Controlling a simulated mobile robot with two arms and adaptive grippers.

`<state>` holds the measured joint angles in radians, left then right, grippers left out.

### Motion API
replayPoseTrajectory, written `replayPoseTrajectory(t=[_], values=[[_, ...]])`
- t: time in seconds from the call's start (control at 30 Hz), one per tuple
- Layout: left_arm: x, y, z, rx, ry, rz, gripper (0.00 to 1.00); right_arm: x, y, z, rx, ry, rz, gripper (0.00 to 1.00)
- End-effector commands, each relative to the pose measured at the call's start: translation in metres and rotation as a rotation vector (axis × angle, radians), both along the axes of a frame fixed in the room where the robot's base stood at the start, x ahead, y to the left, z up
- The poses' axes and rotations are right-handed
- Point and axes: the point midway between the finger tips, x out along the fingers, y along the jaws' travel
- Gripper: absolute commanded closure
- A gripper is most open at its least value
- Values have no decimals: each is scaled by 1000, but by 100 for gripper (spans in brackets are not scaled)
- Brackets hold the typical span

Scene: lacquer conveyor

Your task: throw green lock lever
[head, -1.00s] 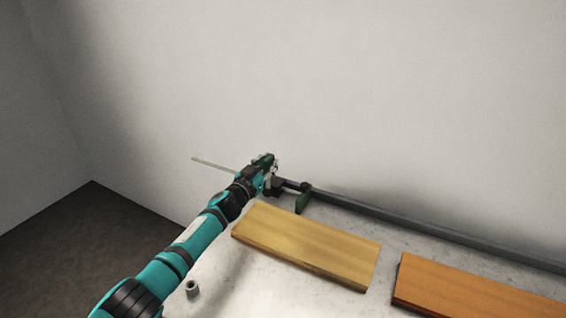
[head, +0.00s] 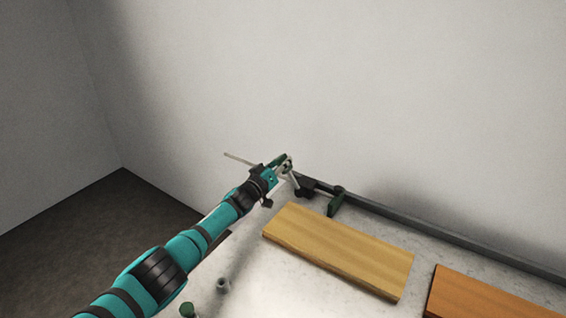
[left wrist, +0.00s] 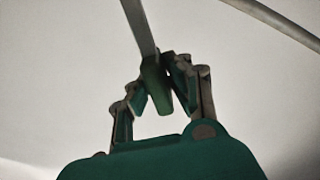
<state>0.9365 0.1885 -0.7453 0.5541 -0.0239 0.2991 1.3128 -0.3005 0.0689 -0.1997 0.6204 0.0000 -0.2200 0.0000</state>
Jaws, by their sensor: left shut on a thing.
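The lock lever shows in the left wrist view as a flat grey bar with a green grip (left wrist: 154,84) at its end. My left gripper (left wrist: 164,82) is shut on this grip, with a finger on each side. In the head view my left gripper (head: 285,165) is at the end of the teal arm, above and left of a dark block (head: 304,188) on the rail. A pale lever bar (head: 294,180) slants from that block up to the fingers. The fingers mostly hide the grip there. My right gripper is not in view.
A grey rail (head: 430,235) runs along the wall, with a green bracket (head: 337,201) right of the block. A yellowish board (head: 338,250) and an orange board (head: 468,298) lie on the pale surface. A small grey ring (head: 222,284) stands near my arm.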

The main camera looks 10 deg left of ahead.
Motion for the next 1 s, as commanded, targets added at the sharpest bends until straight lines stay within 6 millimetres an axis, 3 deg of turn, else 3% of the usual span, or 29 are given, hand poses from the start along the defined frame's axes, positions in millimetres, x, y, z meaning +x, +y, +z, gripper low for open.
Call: replayPoseTrajectory(t=[0.47,0.5,0.67,1.0], values=[[-1,1,-4,-16,13,3,100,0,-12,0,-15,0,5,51],[-1,1,-4,-16,13,3,83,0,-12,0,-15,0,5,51],[-1,0,-4,-15,12,2,62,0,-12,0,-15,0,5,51],[-1,1,-2,-13,8,2,62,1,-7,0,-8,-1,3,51]])
